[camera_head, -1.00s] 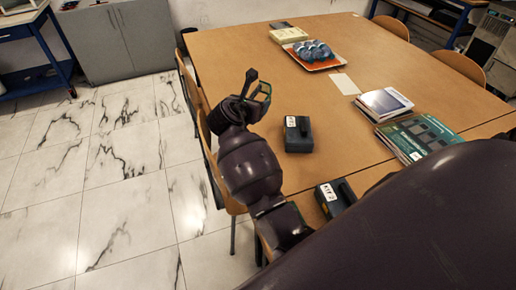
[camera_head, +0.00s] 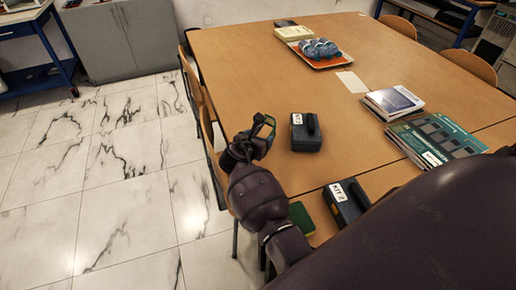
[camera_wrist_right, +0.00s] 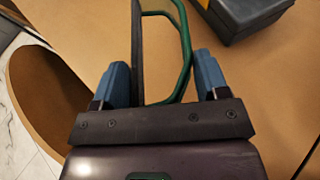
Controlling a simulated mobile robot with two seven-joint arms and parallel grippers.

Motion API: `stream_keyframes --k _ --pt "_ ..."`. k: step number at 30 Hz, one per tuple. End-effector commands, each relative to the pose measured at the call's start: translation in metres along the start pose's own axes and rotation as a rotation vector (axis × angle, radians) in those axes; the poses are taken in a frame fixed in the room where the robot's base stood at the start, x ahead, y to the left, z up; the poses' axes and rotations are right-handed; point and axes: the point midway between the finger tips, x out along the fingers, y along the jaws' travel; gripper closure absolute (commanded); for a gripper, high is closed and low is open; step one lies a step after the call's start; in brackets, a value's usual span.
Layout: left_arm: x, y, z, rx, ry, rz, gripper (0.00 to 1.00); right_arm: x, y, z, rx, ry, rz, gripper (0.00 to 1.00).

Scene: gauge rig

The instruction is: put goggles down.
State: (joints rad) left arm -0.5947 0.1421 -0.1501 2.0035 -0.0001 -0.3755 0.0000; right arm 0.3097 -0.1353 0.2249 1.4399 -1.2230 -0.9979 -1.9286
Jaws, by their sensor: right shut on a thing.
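The goggles, with a green rim (camera_wrist_right: 184,45) and a dark side, stand between the blue fingers of my right gripper (camera_wrist_right: 162,70), which is shut on them. In the head view the goggles (camera_head: 268,122) show small and dark green at the end of my right arm. My right gripper (camera_head: 254,137) is at the left edge of the wooden table (camera_head: 365,125), left of a dark labelled case (camera_head: 305,138). I cannot tell whether the goggles touch the table. My left gripper is not in view.
A second labelled case (camera_head: 346,203) and a green block (camera_head: 301,217) lie near the front edge. Books (camera_head: 436,138), a white sheet (camera_head: 351,82) and an orange tray (camera_head: 318,62) are farther off. A chair (camera_head: 213,150) stands at the left edge. The table's middle is clear.

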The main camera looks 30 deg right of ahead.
Motion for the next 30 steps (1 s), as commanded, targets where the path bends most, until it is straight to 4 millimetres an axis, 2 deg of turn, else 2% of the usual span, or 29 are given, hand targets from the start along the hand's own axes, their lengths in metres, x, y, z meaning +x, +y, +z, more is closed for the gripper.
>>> stream_keyframes --k 9,15,22,23,27,30 --pt "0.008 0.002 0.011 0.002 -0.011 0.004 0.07 0.016 -0.001 -0.038 -0.004 0.002 -0.002 0.56" --pt "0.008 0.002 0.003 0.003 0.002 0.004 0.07 0.015 0.000 -0.036 0.001 0.000 0.000 0.56" --pt "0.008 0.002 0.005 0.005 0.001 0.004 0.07 0.017 0.000 -0.040 -0.001 0.000 0.000 0.56" --pt "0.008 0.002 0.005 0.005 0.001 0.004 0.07 0.017 0.000 -0.040 -0.001 0.001 0.000 0.31" --pt "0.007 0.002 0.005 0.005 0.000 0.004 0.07 0.017 0.000 -0.040 0.000 0.001 -0.001 0.09" --pt "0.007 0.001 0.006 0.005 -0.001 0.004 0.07 0.017 0.000 -0.040 0.000 0.001 -0.001 0.07"
